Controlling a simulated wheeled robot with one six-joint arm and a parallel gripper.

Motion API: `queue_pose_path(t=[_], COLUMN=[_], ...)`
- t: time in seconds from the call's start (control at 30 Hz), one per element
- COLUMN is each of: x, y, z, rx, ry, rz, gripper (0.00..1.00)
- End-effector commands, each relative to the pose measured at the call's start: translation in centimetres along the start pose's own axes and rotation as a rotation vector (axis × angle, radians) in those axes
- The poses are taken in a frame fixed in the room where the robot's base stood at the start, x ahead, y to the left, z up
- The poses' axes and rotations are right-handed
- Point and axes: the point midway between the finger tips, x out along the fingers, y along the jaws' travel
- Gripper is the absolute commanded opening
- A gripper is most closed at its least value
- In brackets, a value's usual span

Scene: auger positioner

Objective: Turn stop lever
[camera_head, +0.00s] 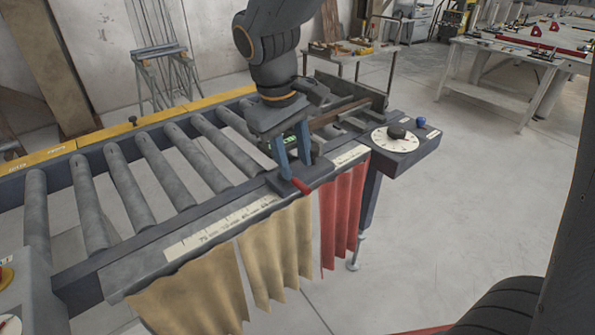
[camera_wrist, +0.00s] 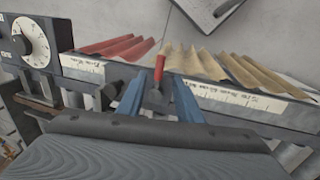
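The stop lever (camera_head: 302,187) has a red handle grip and sits on the front rail of the roller conveyor. In the wrist view its red grip (camera_wrist: 159,68) points away from me, with a dark base below it. My gripper (camera_head: 296,168) hangs over the rail at the lever, with its two blue fingers apart. In the wrist view my gripper (camera_wrist: 159,84) has one finger on each side of the lever, with visible gaps. Nothing appears clamped. The head view does not show clearly how low the fingertips are around the lever's base.
A scale strip (camera_head: 222,228) runs along the front rail, with tan curtains (camera_head: 276,256) and a red curtain (camera_head: 342,214) below. A dial (camera_head: 395,138) and a blue knob (camera_head: 421,121) are at the right end. Rollers (camera_head: 140,180) lie behind.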

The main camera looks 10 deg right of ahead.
Motion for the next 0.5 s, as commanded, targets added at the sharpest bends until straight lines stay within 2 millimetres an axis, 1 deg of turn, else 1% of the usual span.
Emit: queue_pose_path(t=[0.1, 0.2, 0.33, 0.5], x=[2.0, 3.4, 4.7, 5.3], y=[0.1, 0.1, 0.0, 0.0], z=[0.2, 0.1, 0.1, 0.0], rx=[0.002, 0.001, 0.001, 0.0], ry=[-0.007, -0.004, -0.003, 0.0], rz=[-0.001, -0.001, -0.001, -0.001], gripper=[0.33, 0.33, 0.33, 0.33])
